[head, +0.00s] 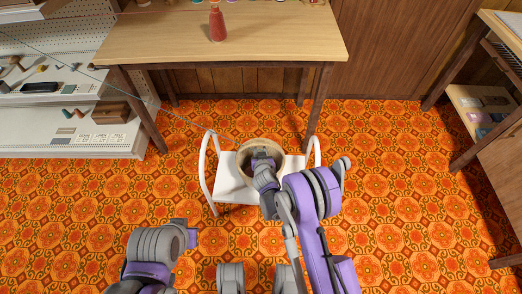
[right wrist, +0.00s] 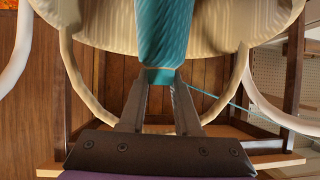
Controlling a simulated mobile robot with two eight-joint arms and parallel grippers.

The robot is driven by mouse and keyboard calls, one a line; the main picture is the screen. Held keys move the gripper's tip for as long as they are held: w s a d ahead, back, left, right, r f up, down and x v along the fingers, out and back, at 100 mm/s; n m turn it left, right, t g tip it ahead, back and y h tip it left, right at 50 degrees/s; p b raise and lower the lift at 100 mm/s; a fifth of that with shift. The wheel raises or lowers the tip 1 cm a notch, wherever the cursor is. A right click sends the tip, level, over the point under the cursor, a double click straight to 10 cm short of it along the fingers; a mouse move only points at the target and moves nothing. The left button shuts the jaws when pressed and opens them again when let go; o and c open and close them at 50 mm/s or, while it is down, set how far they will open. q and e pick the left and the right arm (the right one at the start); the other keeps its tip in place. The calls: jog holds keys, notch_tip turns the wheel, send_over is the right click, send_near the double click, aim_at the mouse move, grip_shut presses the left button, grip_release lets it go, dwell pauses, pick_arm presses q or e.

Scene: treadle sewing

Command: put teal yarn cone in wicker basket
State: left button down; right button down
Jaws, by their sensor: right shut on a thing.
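The wicker basket (head: 243,160) stands on a low white stand in the middle of the head view. My right gripper (head: 263,157) reaches down at its opening and hides part of the inside. In the right wrist view, the right gripper (right wrist: 161,82) is shut on the narrow end of the teal yarn cone (right wrist: 163,30). The cone's body overlaps the pale basket (right wrist: 85,25); I cannot tell whether it touches the basket's bottom. The cone is hidden in the head view. My left arm shows at the lower left, but its gripper is not visible.
The white stand (head: 229,186) has curved side rails beside the basket. A wooden table (head: 150,45) with a red cone (head: 217,24) stands behind. A teal strand (right wrist: 255,112) runs right from the cone. White shelves are at the left; patterned floor is open at the right.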

jog(key=shift+f, duration=0.1)
jog(key=c, duration=0.6)
grip_release()
